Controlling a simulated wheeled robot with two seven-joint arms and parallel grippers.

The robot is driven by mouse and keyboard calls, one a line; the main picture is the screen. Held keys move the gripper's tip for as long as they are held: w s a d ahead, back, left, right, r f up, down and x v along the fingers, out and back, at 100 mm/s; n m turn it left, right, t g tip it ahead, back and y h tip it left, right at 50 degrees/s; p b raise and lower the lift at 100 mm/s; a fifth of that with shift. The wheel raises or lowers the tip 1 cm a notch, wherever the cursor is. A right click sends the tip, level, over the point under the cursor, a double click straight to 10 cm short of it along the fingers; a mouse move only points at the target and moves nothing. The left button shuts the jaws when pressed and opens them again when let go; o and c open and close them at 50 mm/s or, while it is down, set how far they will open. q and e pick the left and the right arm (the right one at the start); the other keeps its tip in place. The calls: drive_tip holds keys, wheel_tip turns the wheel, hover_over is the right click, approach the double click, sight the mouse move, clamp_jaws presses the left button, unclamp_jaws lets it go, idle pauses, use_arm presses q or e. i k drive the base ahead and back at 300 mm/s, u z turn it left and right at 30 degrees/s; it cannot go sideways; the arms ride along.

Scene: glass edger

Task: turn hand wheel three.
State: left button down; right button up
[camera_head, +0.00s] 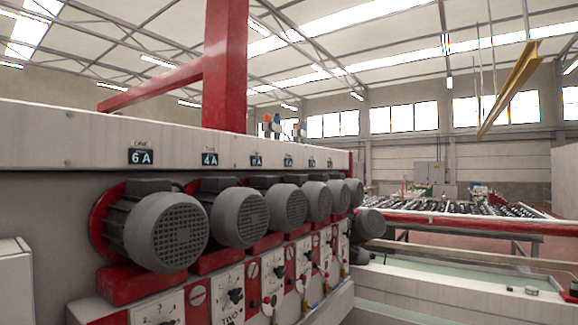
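A row of control panels runs along the machine's front below the grey motors. The nearest panel (158,309) has a dial and is cut off by the bottom edge. The second panel (229,296) carries a dial and the word TWO. The panel after it (272,280) has small dark and red knobs; its label is too small to read. I cannot tell which part is hand wheel three. Neither of my grippers is in view.
Several grey motors (165,231) stick out above the panels, with ampere displays (140,157) above them. A red post (226,70) rises behind. A long pale-edged trough (450,284) lies at right; a roller table (465,208) stands beyond.

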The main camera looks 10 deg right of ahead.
sight(280, 272)
drive_tip(key=z, duration=0.5)
drive_tip(key=k, duration=0.6)
drive_tip(key=z, duration=1.1)
drive_tip(key=i, duration=1.85)
drive_tip(key=z, duration=0.25)
drive_tip(key=i, duration=2.3)
drive_tip(key=u, duration=0.55)
drive_tip(key=i, duration=1.15)
drive_tip(key=u, duration=1.9)
drive_tip(key=i, duration=1.1)
drive_tip(key=u, duration=0.85)
